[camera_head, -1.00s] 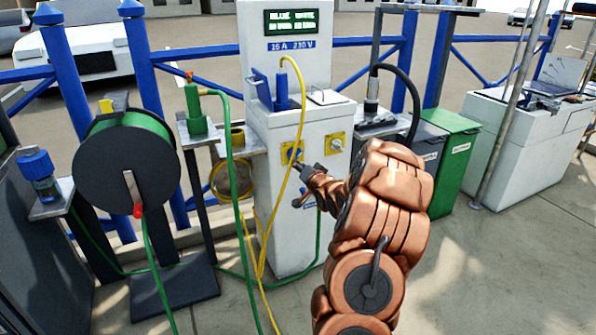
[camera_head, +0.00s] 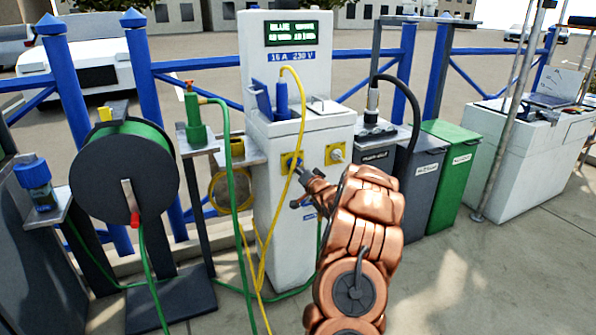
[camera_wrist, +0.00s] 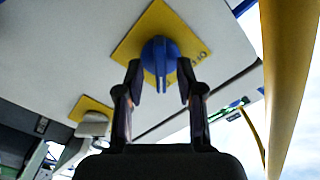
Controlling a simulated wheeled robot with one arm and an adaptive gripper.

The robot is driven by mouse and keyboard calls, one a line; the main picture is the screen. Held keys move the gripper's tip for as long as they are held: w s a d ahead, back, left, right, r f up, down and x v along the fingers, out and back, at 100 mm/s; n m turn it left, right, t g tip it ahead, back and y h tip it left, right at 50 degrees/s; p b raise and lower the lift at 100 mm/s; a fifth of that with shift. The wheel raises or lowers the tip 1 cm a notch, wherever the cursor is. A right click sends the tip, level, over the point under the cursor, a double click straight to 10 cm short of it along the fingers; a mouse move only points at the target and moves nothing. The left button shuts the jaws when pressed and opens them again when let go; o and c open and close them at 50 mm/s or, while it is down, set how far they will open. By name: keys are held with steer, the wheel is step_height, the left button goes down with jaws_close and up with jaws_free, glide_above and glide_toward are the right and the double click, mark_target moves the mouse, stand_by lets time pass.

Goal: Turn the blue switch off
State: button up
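The blue switch (camera_wrist: 160,58) is a round knob with a raised grip on a yellow plate, on the front of the white power pedestal (camera_head: 285,225). In the wrist view its grip lies between my two fingertips. My gripper (camera_wrist: 160,76) is open, with a gap on each side of the grip; I cannot tell if it touches. In the head view my gripper (camera_head: 299,184) is close to the pedestal front, just below the switch's yellow plate (camera_head: 287,161). The knob itself is mostly hidden there by the gripper and a yellow cable.
A white fitting on a second yellow plate (camera_head: 335,153) is right of the switch. The yellow cable (camera_head: 303,115) hangs close to my gripper and crosses the wrist view's right side (camera_wrist: 288,80). A hose reel (camera_head: 125,172) stands left; grey and green bins (camera_head: 450,160) stand right.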

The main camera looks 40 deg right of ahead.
steer(key=shift+w+d, duration=0.1)
steer(key=shift+w, duration=0.25)
jaws_close()
stand_by(0.3)
